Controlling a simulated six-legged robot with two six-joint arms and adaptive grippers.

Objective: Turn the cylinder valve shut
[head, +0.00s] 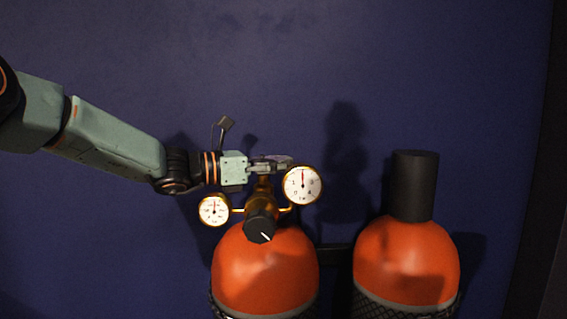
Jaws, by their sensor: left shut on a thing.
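An orange gas cylinder (265,268) stands at the lower middle with a brass valve and regulator (262,203) on top. My left gripper (280,164) reaches in from the left, level, at the top of the brass valve. It is shut on the grey valve handwheel (284,158), which is mostly hidden by the fingers. A black regulator knob (260,228) with a white mark faces me below the gripper. My right gripper is not in view.
A white gauge (302,185) sits close to the fingertips on the right, and a smaller gauge (214,210) below left. A second orange cylinder (406,262) with a black cap (413,185) stands at right. The dark blue wall (400,70) is behind; space above is clear.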

